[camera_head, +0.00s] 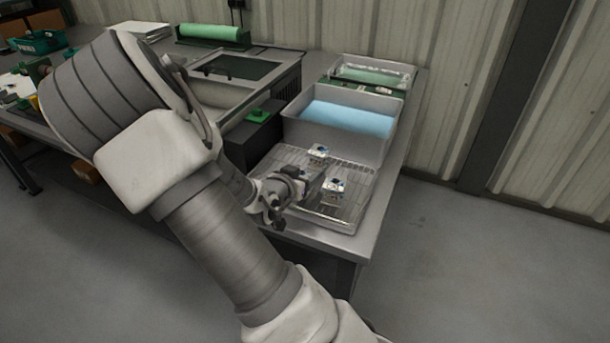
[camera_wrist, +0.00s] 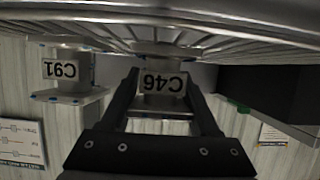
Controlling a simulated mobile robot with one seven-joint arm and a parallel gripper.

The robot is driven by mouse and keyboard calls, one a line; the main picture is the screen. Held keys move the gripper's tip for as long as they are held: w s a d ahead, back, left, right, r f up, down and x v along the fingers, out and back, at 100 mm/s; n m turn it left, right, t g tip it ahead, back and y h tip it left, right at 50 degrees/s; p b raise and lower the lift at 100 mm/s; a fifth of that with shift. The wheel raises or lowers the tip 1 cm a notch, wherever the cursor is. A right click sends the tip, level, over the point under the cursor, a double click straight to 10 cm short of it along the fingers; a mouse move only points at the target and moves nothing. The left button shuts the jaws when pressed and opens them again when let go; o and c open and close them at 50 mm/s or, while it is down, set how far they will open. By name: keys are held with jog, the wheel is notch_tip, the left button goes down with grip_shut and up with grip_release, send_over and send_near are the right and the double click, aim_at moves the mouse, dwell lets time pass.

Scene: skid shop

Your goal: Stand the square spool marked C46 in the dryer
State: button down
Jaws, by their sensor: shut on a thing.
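The square spool marked C46 (camera_wrist: 163,82) is upright between the two fingers of my gripper (camera_wrist: 165,98) in the wrist view, which shows it upside down. My gripper is shut on it. Its lower flange is close to the wire rack (camera_wrist: 60,22); I cannot tell whether it touches. A similar spool marked C91 (camera_wrist: 62,72) stands apart beside it. In the head view my gripper (camera_head: 312,182) is low over the wire-floored tray (camera_head: 345,222), near two pale spools, one farther back (camera_head: 318,152) and one nearer (camera_head: 334,189). Their labels are unreadable there.
A grey tub of blue liquid (camera_head: 345,117) adjoins the tray's back edge. A black box with a green piece (camera_head: 258,115) stands to its left. A clear-walled bin (camera_head: 372,73) is behind the tub. The bench's right edge is close to the tray.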

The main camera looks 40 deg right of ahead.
jog(key=shift+f, duration=0.15)
jog(key=shift+c, duration=0.6)
grip_release()
